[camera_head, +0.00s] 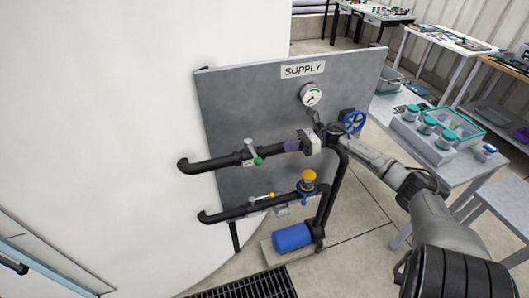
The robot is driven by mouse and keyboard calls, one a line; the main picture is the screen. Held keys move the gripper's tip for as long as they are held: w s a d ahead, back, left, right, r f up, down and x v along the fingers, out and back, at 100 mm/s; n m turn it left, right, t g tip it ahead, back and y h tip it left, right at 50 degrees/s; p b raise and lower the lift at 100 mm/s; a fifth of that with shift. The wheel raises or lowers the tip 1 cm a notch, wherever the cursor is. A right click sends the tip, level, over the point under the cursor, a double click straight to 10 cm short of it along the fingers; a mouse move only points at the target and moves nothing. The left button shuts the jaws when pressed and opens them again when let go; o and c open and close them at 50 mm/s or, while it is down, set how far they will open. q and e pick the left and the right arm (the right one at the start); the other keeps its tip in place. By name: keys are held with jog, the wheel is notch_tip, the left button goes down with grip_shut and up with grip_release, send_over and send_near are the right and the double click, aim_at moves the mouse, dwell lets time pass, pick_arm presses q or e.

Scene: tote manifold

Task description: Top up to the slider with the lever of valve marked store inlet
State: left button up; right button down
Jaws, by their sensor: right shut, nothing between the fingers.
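Two black pipes run across a grey board. The tags are too small to read, so I cannot tell which one says store inlet. My right gripper (292,145) is shut and empty, in front of the board, to the right of the green-tipped lever and apart from it. I cannot make out a slider. My left gripper is out of view.
The board (235,95) bears a SUPPLY sign (303,69), a gauge (311,94) and a blue handwheel (354,121). A yellow knob (308,177) and blue motor (291,238) sit lower. A large white tank (95,120) fills the left. Tables with trays stand right.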

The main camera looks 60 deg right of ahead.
notch_tip(320, 180, up, 4)
jog(key=s+d+f+n+g+y, duration=0.1)
jog(key=s+d+n+g, duration=0.1)
jog(key=s+d+n, duration=0.15)
jog(key=p, duration=0.1)
send_near(253, 152)
jog(key=s+a+f+x, duration=0.1)
jog(key=x, duration=0.4)
jog(key=shift+w+a+n+g, duration=0.3)
jog(key=shift+w+a+n, duration=0.1)
jog(key=shift+w, duration=0.1)
jog(key=shift+w+a+f+b, duration=0.1)
jog(key=shift+w+a+b, duration=0.05)
jog(key=shift+a+b, duration=0.3)
